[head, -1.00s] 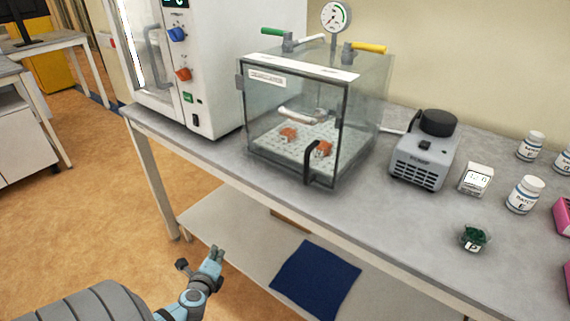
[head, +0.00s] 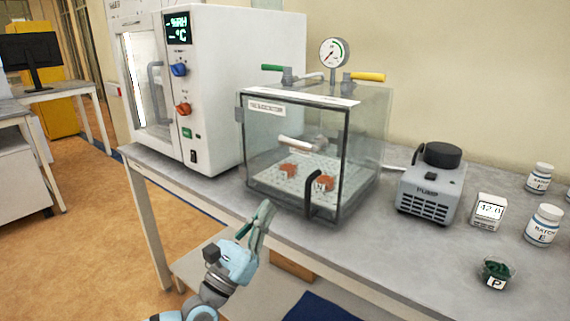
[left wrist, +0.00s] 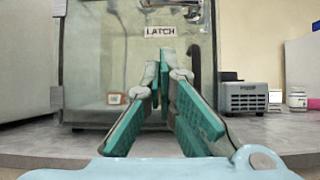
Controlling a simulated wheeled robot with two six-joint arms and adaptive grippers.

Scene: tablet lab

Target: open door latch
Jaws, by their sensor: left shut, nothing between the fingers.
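A clear-walled chamber with a front door (head: 275,165) stands on the bench. A pale lever bar (head: 296,144) lies across the door's front, close to horizontal. In the left wrist view the lever (left wrist: 168,9) shows at the top edge, just above a label reading LATCH (left wrist: 160,31). A black door handle (head: 313,190) stands lower at the door's right side; it also shows behind the fingers in the left wrist view (left wrist: 194,68). My left gripper (head: 266,208) is shut and empty, in front of and below the lever, its fingers (left wrist: 167,60) pointing at the door. My right gripper is not in view.
A white oven-like unit (head: 225,100) stands left of the chamber. A grey pump (head: 430,188), a small display box (head: 488,211), bottles (head: 543,224) and a dish of green material (head: 496,268) are to the right. The bench's front edge (head: 345,280) runs below my gripper.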

